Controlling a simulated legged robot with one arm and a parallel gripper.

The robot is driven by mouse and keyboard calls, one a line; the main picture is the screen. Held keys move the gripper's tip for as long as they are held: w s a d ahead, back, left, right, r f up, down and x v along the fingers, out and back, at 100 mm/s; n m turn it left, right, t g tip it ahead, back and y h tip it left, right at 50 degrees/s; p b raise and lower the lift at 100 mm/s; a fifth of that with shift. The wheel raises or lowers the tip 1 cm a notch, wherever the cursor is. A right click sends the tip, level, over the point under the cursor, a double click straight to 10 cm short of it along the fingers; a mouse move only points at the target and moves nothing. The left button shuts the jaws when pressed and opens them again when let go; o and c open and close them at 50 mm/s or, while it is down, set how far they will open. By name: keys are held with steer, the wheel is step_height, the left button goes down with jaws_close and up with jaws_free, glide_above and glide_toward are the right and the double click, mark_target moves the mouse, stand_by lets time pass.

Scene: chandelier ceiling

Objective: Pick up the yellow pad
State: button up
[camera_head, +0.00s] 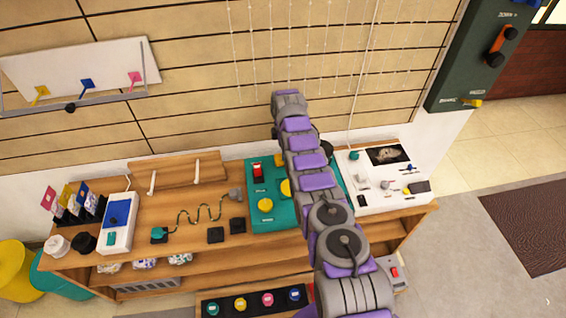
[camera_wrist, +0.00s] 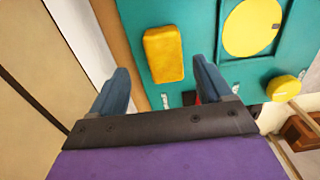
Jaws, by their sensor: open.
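A yellow pad (camera_wrist: 163,54), a rounded rectangular block, sits on a teal panel (camera_wrist: 200,40) in the wrist view. My gripper (camera_wrist: 163,68) is open, with one blue-grey finger towards each side of the pad in the picture. Nothing is held between the fingers, and I cannot tell how far they are from the panel. In the head view the teal panel (camera_head: 254,222) lies on the wooden bench, partly hidden by my arm. My gripper is hidden there, and I cannot make out the rectangular pad.
A large yellow disc (camera_wrist: 245,30) and a yellow round knob (camera_wrist: 283,87) are near the pad. A red switch (camera_head: 257,171) is on the panel. A slatted wall rises behind.

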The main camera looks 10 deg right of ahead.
steer(key=shift+s+a+f+b, duration=0.1)
steer(key=shift+f+b, duration=0.1)
steer(key=shift+f, duration=0.3)
steer(key=shift+s+d+f+b, duration=0.1)
steer(key=shift+f+b, duration=0.15)
steer(key=shift+f, duration=0.3)
steer(key=shift+s+a+f+b, duration=0.1)
steer(key=shift+f+b, duration=0.1)
steer(key=shift+f, duration=0.3)
steer(key=shift+w+f+b, duration=0.1)
steer(key=shift+f+b, duration=0.25)
steer(key=shift+f, duration=0.6)
steer(key=c, duration=1.1)
steer(key=shift+r, duration=0.2)
